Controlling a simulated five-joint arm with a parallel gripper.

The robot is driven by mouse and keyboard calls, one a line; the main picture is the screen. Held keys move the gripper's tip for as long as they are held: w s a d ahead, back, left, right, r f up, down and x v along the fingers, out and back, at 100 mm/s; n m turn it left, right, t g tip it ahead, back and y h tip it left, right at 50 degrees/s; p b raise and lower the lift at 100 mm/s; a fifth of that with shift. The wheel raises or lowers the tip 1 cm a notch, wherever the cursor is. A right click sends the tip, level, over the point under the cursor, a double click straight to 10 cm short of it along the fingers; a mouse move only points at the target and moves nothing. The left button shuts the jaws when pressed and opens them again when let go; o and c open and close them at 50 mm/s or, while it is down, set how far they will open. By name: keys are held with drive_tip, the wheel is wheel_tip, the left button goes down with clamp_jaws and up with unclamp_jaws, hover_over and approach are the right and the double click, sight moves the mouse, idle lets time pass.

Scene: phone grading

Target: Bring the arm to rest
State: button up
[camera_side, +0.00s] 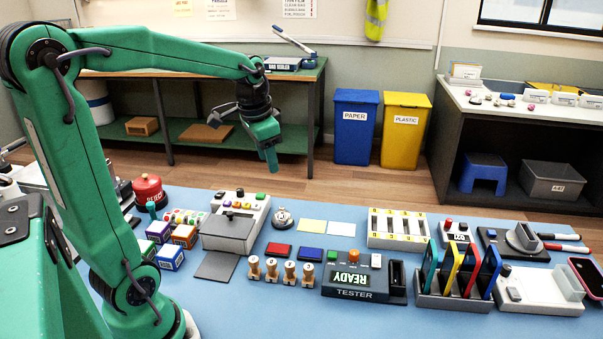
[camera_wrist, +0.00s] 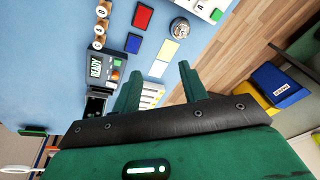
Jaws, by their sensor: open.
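My green arm reaches across the upper left of the side view, bent at its elbow, with its wrist hanging down. My gripper (camera_side: 268,158) is raised above the far edge of the blue work mat (camera_side: 345,211), clear of everything on it. In the wrist view my gripper (camera_wrist: 160,82) shows two green fingers standing apart with nothing between them. The tester (camera_side: 358,281) on the mat has a display reading READY. A phone (camera_side: 587,274) lies at the right edge of the side view.
A rack with coloured slabs (camera_side: 455,299) stands at the front right. Stamps (camera_side: 272,270), ink pads (camera_side: 279,250), a bell (camera_side: 282,217) and small boxes (camera_side: 170,257) crowd the mat. Blue (camera_side: 354,140) and yellow (camera_side: 400,145) bins stand behind. Air around my gripper is free.

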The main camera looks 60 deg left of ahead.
drive_tip(key=s+d+n+t+h, duration=0.1)
drive_tip(key=s+d+t, duration=0.2)
drive_tip(key=s+d, duration=0.8)
drive_tip(key=shift+s+d+f, duration=0.2)
drive_tip(key=shift+s+d, duration=0.05)
drive_tip(key=shift+d, duration=1)
